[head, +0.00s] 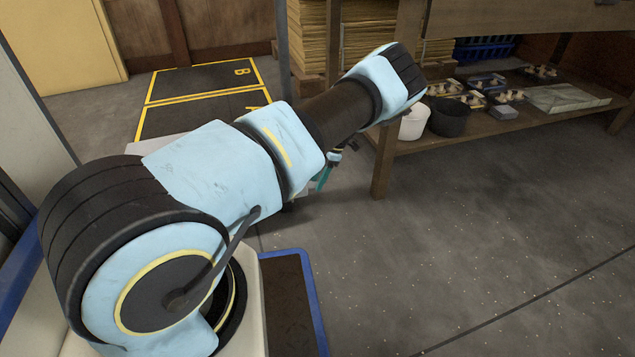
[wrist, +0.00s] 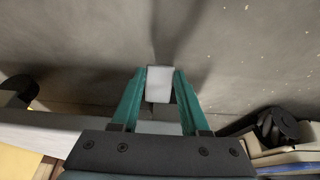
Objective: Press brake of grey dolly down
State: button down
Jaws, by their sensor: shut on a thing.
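In the wrist view, the two teal fingers of my gripper (wrist: 159,78) point at the floor and are shut on a small pale grey block (wrist: 159,84). I cannot tell whether this block is the brake or a separate piece. A long pale grey edge (wrist: 38,136), perhaps the grey dolly's, runs behind the fingers at lower left, with a dark rounded part (wrist: 18,92) above it that may be a caster. In the head view, my gripper (head: 323,179) shows low behind my arm, close to the floor. My arm hides most of the pale grey surface (head: 165,144) there.
A wooden workbench (head: 383,165) stands right of my gripper, with a white bucket (head: 413,123) and a black bucket (head: 447,118) on its lower shelf. A yellow-marked dark mat (head: 195,85) lies behind. Grey floor at right is clear. A black wheel (wrist: 277,128) shows right in the wrist view.

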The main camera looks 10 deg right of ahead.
jog(key=shift+f+y+b, duration=0.6)
jog(key=shift+y+b, duration=0.3)
jog(key=shift+b, duration=0.3)
jog(key=shift+c, duration=2)
grip_release()
jog(key=shift+r, duration=0.1)
notch_tip(320, 180, up, 10)
jog(key=p, duration=0.5)
